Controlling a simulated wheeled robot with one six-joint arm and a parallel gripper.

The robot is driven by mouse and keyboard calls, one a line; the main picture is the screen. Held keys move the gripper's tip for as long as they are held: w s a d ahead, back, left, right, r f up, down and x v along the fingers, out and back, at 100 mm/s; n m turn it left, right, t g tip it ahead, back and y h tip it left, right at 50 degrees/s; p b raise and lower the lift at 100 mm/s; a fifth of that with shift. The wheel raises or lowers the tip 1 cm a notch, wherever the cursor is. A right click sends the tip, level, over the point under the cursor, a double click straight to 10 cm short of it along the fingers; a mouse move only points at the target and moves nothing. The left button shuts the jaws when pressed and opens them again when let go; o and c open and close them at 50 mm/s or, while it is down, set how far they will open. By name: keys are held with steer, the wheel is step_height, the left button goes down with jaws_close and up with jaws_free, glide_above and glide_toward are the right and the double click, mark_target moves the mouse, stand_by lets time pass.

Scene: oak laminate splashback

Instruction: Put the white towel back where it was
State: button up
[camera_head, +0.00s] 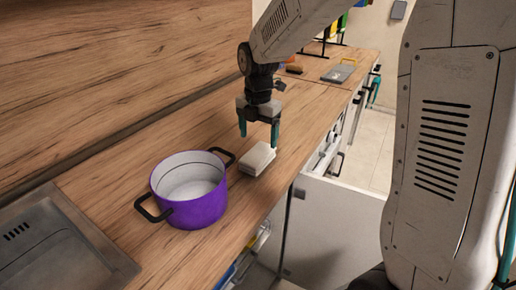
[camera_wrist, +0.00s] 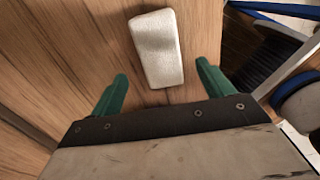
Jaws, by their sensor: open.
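The white towel (camera_head: 257,158), a small folded block, lies on the wooden counter beside a purple pot. My gripper (camera_head: 259,137) is above the counter just behind the towel, fingers pointing down. In the wrist view the towel (camera_wrist: 157,48) lies ahead of and between the two green fingers of my gripper (camera_wrist: 160,88). The fingers are spread apart and nothing is held between them. I cannot tell the exact height of the fingertips over the counter.
The purple pot (camera_head: 190,196) with black handles stands close to the towel, at its left. A metal sink (camera_head: 60,245) is at the near left. An open drawer or door (camera_head: 335,225) juts out below the counter. A grey board (camera_head: 338,73) lies farther back.

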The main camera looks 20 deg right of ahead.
mark_target(258, 153)
steer(key=s+d+r+m, duration=0.2)
steer(key=s+r+m, duration=0.9)
steer(key=s, duration=0.3)
steer(key=s+d+f+m+t, duration=0.1)
steer(key=s+f+m, duration=0.1)
steer(key=s+m, duration=1.2)
steer(key=shift+s, duration=1.05)
